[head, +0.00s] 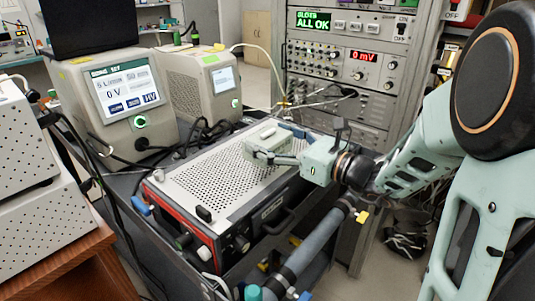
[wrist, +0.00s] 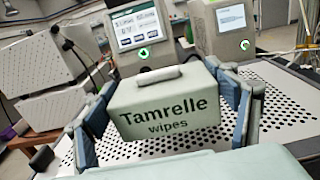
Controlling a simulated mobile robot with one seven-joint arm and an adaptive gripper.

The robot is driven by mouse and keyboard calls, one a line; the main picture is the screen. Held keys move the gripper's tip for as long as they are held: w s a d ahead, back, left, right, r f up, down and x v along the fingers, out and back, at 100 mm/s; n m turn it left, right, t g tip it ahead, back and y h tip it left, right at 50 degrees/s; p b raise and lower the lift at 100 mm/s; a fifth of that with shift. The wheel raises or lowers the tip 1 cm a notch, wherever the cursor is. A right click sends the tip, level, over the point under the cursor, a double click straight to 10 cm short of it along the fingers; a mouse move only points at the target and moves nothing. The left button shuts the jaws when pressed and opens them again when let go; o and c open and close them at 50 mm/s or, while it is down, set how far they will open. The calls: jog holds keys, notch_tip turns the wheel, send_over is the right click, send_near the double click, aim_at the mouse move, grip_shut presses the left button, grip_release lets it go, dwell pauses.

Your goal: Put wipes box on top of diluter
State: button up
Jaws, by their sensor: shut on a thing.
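The pale green wipes box (wrist: 160,110), marked "Tamrelle wipes", is upright between the two fingers of my gripper (wrist: 166,98), which press on its left and right sides. In the head view the wipes box (head: 266,139) and my gripper (head: 270,146) are over the perforated metal top of a low instrument (head: 207,165) with a red-edged dark front. I cannot tell whether the box touches that top or hovers just above it. No readable label shows which unit is the diluter; this low instrument may be it.
Two upright units with screens, one larger (head: 117,98) and one smaller (head: 203,83), stand behind the low instrument with cables between. A rack of electronics (head: 350,65) stands at the back right. White perforated boxes (head: 40,200) are at the left. The perforated top's left part is mostly clear.

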jog(key=shift+w+a+f+b, duration=0.15)
jog(key=shift+f+b, duration=0.15)
jog(key=shift+f, duration=0.65)
jog(key=shift+s+a+f+b, duration=0.1)
jog(key=shift+f+b, duration=0.15)
jog(key=shift+f, duration=0.7)
jog(key=shift+f, duration=0.1)
jog(key=shift+f, duration=0.15)
jog(key=o, duration=1.3)
jog(key=shift+r, duration=0.2)
jog(key=shift+d+r, duration=0.1)
jog(key=shift+d, duration=0.1)
jog(key=p+v, duration=0.1)
jog(key=v, duration=1)
jog(key=shift+s+d, duration=0.2)
jog(key=shift+s, duration=0.1)
